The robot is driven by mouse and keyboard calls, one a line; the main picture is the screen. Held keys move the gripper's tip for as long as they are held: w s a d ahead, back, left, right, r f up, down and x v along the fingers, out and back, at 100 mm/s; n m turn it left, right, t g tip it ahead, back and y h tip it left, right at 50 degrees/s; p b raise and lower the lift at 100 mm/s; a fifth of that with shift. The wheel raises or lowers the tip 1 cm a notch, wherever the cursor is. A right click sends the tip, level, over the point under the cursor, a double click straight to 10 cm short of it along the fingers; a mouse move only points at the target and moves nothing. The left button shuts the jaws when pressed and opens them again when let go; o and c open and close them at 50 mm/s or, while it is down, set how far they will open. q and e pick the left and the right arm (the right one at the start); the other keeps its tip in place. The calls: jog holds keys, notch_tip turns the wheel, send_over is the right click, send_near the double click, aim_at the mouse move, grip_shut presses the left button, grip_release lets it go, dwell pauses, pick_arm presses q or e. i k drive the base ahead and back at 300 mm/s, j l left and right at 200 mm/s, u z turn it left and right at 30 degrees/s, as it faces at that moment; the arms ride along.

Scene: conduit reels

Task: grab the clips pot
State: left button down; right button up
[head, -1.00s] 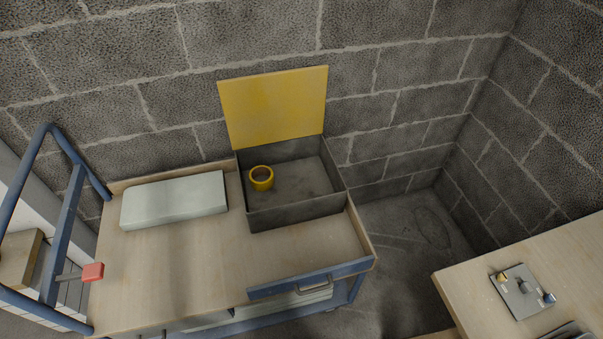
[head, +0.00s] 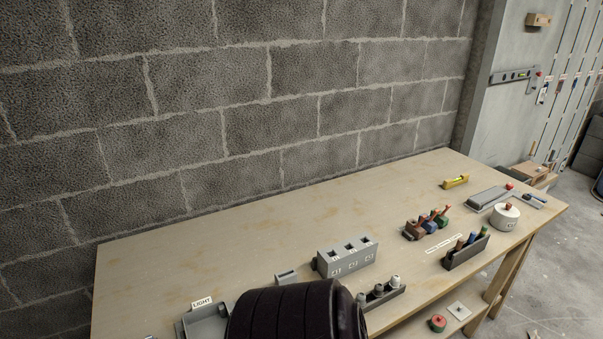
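No pot that I can surely name as the clips pot shows. A round white pot-like thing (head: 506,217) with a red knob on top stands at the right end of the wooden bench (head: 200,255). I cannot see any clips in it. Neither of my grippers is in view. A dark ribbed rounded shape at the bottom edge covers part of the bench front, and I cannot tell what it is.
A grey block with three sockets (head: 347,257), a holder with small pieces (head: 380,293), a dark rack (head: 465,252), a yellow level (head: 455,181) and a grey tray labelled LIGHT (head: 207,322) are on the bench. The bench's back left is clear, against the block wall.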

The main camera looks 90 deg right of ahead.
aim_at(500, 220)
jog(key=z, duration=4.1)
jog(key=u, duration=0.4)
jog(key=i+l+u, duration=0.15)
jog(key=u, duration=0.25)
jog(key=i+l+u, duration=0.1)
jog(key=l+u, duration=0.3)
jog(key=i+l+u, duration=0.1)
jog(key=u, duration=0.35)
jog(key=l+u, duration=0.4)
